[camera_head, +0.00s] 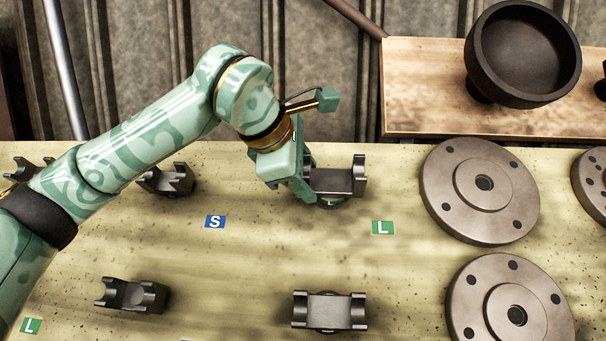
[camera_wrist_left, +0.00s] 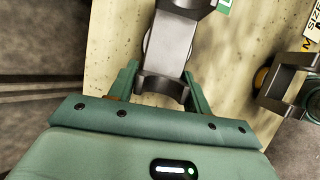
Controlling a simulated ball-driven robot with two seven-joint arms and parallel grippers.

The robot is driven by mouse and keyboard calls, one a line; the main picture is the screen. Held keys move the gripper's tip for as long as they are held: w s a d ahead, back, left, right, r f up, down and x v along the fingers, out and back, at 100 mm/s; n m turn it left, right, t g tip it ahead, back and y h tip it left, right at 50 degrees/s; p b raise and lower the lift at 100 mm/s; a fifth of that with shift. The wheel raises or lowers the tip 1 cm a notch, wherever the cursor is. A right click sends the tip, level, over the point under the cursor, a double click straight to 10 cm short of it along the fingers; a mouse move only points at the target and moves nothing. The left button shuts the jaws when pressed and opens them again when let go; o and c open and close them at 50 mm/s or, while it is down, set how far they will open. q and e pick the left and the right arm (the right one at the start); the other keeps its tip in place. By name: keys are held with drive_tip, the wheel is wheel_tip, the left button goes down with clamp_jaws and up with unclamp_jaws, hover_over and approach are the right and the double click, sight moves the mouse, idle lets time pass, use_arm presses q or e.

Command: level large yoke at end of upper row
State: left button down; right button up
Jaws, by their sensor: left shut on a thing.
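My left gripper (camera_head: 303,172) comes in from the left and is shut on a dark metal yoke (camera_head: 338,181) in the upper row. The yoke sits at the right end of the yokes in that row, over a round green spot marked L, and looks roughly level. In the left wrist view the gripper's two fingers (camera_wrist_left: 160,82) stand on either side of the yoke (camera_wrist_left: 168,55). Part of the yoke is hidden behind the gripper in the head view. My right gripper is not in view.
A green L label (camera_head: 382,228) and a blue S label (camera_head: 215,222) lie on the board. Other yokes stand at the upper left (camera_head: 168,180), lower left (camera_head: 132,295) and lower middle (camera_head: 329,311). Round flanges (camera_head: 480,190) lie to the right. A dark bowl-shaped part (camera_head: 524,55) stands on a wooden shelf behind.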

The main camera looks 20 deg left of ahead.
use_arm(q)
drive_tip(key=shift+w+a+r+t, duration=0.1)
drive_tip(key=shift+a+r+t, duration=0.05)
drive_tip(key=shift+r, duration=0.25)
drive_tip(key=shift+w+a+r+t, duration=0.1)
drive_tip(key=shift+r+t, duration=0.05)
drive_tip(key=shift+r, duration=0.2)
drive_tip(key=c, duration=0.7)
unclamp_jaws()
drive_tip(key=shift+w, duration=0.1)
drive_tip(key=shift+o, duration=0.6)
drive_tip(key=shift+w+d+f, duration=0.1)
drive_tip(key=shift+w+f, duration=0.25)
drive_tip(key=shift+s+f, duration=0.1)
drive_tip(key=shift+d+f, duration=0.1)
